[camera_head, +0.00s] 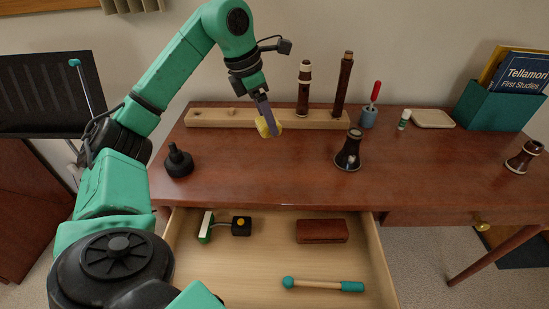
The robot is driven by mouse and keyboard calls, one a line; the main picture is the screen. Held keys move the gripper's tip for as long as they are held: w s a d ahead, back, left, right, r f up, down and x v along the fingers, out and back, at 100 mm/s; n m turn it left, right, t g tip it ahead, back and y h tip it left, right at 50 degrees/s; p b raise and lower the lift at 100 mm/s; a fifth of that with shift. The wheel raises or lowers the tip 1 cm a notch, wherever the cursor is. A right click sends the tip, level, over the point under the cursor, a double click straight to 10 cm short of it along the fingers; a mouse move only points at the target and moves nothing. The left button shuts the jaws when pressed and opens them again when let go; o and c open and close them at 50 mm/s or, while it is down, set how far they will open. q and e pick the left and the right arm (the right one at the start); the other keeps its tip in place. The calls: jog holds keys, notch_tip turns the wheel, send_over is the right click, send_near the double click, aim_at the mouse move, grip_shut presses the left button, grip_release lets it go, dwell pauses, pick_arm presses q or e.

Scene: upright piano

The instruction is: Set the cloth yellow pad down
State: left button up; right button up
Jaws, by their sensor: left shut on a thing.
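My left gripper (265,108) is shut on the yellow cloth pad (264,129) and holds it over the brown table (240,161), in front of the pale wooden rack (205,115). The pad hangs at the fingertips, partly hidden by them. I cannot tell whether it touches the rack or the table. My right gripper is not in view.
Two dark instrument pieces (304,88) stand in the rack. A black piece (178,161) and a dark bell piece (349,150) stand on the table. The open drawer (265,268) holds several things.

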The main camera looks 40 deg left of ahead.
pick_arm(q)
notch_tip(320, 180, down, 13)
jog(key=b, duration=0.3)
jog(key=shift+r+b, duration=0.2)
jog(key=shift+b, duration=0.15)
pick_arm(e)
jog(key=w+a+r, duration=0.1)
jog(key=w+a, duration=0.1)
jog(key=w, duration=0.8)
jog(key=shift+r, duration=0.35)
pick_arm(q)
jog(key=shift+f, duration=0.15)
jog(key=o, duration=1.2)
jog(key=shift+o, duration=0.2)
jog(key=shift+r, duration=0.2)
jog(key=p+v, duration=0.3)
jog(key=v, duration=0.9)
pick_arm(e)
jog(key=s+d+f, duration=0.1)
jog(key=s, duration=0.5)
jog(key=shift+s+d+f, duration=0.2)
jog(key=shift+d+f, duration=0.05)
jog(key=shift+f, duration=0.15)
pick_arm(q)
jog(key=shift+f, duration=0.1)
